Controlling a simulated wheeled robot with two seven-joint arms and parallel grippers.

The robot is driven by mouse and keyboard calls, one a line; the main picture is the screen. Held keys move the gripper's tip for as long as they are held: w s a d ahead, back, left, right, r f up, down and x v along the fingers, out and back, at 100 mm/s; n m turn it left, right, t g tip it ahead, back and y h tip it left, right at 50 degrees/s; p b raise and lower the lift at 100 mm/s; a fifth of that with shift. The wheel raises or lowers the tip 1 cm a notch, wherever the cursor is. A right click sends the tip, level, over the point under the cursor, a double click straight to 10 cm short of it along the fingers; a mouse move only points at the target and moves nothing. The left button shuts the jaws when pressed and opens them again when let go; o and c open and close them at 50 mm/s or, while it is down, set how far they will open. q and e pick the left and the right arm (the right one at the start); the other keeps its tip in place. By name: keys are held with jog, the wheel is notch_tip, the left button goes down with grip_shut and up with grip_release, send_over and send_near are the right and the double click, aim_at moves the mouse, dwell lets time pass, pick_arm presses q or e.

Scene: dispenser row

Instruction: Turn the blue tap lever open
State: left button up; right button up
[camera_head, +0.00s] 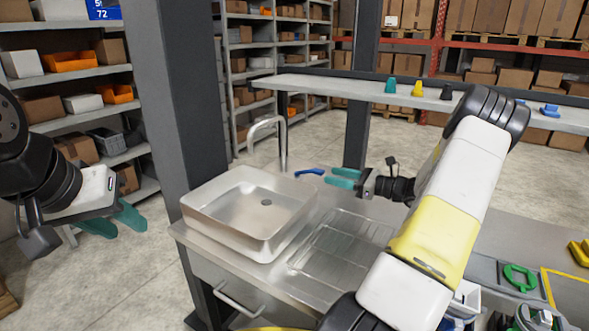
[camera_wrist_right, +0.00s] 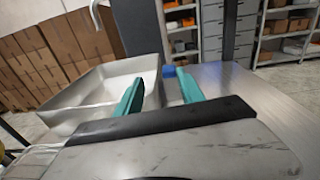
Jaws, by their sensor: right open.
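The blue tap lever (camera_head: 310,171) sticks out level at the back right of the steel sink. In the right wrist view the blue lever (camera_wrist_right: 169,70) shows small, ahead of and between the fingers. The silver spout (camera_head: 283,145) curves over the basin beside it. My right gripper (camera_head: 335,178) is open, with its teal fingers pointing left just beside the lever; its fingers also show apart in the wrist view (camera_wrist_right: 160,90). Whether they touch the lever I cannot tell. My left gripper (camera_head: 115,225) hangs open and empty at the left, away from the sink.
The sink basin (camera_head: 225,238) is empty, with a ribbed drainboard (camera_head: 340,245) at its right. A grey post (camera_head: 180,90) stands to the left of the sink. A raised shelf (camera_head: 340,88) behind holds small coloured pieces. A green ring (camera_head: 519,278) lies at the right.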

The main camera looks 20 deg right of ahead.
aim_at(324, 172)
jog(key=shift+w+d+f+m+t, duration=0.2)
jog(key=shift+d+f+m+t, duration=0.15)
jog(key=shift+d, duration=0.2)
jog(key=shift+w, duration=0.25)
jog(key=x, duration=0.7)
jog(key=shift+a, duration=0.1)
jog(key=shift+c, duration=0.3)
grip_shut()
dwell(0.4)
